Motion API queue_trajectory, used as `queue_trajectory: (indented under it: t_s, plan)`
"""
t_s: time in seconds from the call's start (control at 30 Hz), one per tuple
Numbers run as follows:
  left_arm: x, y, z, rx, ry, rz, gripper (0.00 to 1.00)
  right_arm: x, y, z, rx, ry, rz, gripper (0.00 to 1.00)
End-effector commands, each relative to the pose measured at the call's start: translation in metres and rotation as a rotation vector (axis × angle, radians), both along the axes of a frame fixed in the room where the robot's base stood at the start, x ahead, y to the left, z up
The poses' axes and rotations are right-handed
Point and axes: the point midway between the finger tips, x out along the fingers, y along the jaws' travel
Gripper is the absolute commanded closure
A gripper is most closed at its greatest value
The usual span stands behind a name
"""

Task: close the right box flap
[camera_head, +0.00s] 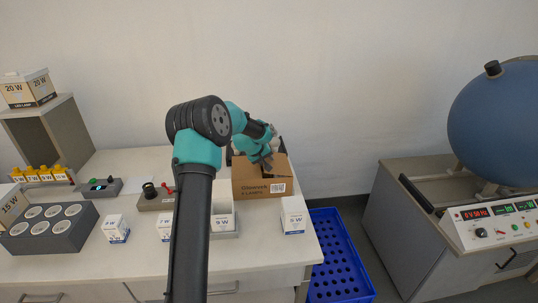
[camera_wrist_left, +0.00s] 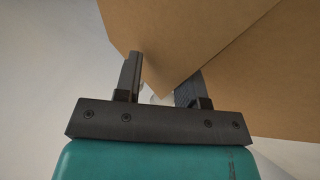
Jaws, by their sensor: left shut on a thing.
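The open brown cardboard box (camera_head: 250,189) stands near the right end of the white table in the head view, with print and a label on its front. My left gripper (camera_head: 264,160) reaches over it from behind my left arm. In the left wrist view, my left gripper (camera_wrist_left: 160,88) has its two fingers on either side of the corner of a cardboard flap (camera_wrist_left: 180,40) and is shut on it. The flap is tilted, and more cardboard lies behind it. The arm and gripper hide part of the box top. My right gripper is not in view.
Small white bulb boxes stand on the table, one (camera_head: 294,217) just in front of the box at the right. A blue perforated crate (camera_head: 338,262) is beyond the right table edge. A dark socket block (camera_head: 48,232) sits at the left.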

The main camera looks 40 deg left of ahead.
Motion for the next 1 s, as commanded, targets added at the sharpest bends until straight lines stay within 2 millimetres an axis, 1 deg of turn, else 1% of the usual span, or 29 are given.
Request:
queue_trajectory:
  t_s: [0.03,0.3,0.5,0.87,0.9,1.0]
  plan:
    - [-0.002,-0.001,-0.012,-0.003,0.012,-0.006,1.0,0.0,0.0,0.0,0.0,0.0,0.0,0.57]
    - [-0.004,-0.001,-0.025,-0.004,0.012,-0.007,1.0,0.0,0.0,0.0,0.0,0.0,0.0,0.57]
    - [-0.004,-0.001,-0.029,-0.005,0.012,-0.008,1.0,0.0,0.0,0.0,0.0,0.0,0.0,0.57]
    - [-0.004,-0.002,-0.029,-0.004,0.011,-0.01,1.0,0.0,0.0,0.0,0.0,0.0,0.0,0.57]
    - [-0.004,-0.002,-0.029,-0.004,0.011,-0.01,0.63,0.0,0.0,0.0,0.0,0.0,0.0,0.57]
    - [-0.004,-0.002,-0.029,-0.004,0.011,-0.01,0.71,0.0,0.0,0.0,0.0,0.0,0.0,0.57]
